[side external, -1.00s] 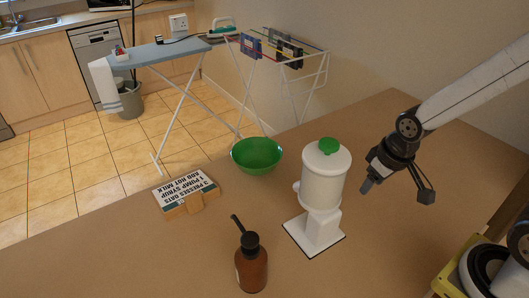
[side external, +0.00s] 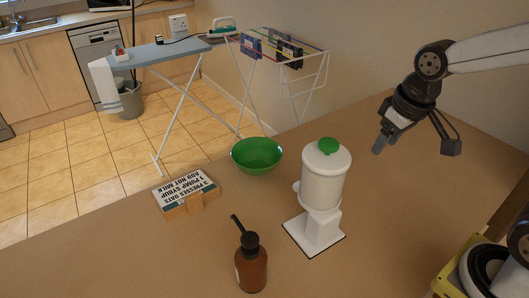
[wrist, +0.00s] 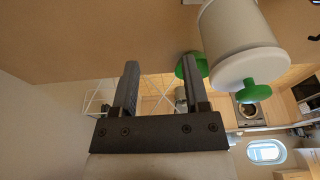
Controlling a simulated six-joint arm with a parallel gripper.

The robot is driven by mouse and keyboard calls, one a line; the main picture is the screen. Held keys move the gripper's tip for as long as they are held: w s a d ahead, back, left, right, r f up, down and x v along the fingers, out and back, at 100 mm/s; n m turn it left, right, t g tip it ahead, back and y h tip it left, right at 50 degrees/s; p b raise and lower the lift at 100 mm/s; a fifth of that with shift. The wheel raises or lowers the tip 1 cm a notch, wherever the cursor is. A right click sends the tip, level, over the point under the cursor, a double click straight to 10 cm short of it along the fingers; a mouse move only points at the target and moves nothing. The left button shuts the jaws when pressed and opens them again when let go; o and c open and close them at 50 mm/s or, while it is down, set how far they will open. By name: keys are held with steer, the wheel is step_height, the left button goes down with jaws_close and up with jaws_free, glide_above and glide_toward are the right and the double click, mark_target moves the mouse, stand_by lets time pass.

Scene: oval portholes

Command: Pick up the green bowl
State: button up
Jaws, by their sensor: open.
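The green bowl (side external: 257,155) sits upright on the brown table near its far edge, left of a white dispenser, and looks empty. My gripper (side external: 414,148) is open and empty, above the table to the right of the dispenser and well apart from the bowl. In the wrist view the two dark fingers of my gripper (wrist: 161,75) are spread with nothing between them. Part of the green bowl (wrist: 183,66) shows there beyond the right finger, partly hidden by it and the dispenser.
The white dispenser (side external: 323,190) with a green lid stands between my gripper and the bowl. A brown pump bottle (side external: 251,268) stands in front, and a lettered sign (side external: 187,192) lies left of the bowl.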

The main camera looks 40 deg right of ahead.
steer(key=w+n+h, duration=0.1)
steer(key=w+n, duration=0.2)
steer(key=n, duration=0.1)
steer(key=n+t+h, duration=0.7)
steer(key=n+t, duration=0.1)
steer(key=n, duration=2.1)
glide_above(233, 157)
steer(key=s+a, duration=0.3)
steer(key=f, duration=1.7)
steer(key=shift+d+f, duration=0.15)
steer(key=shift+d, duration=0.1)
steer(key=shift+f, duration=0.65)
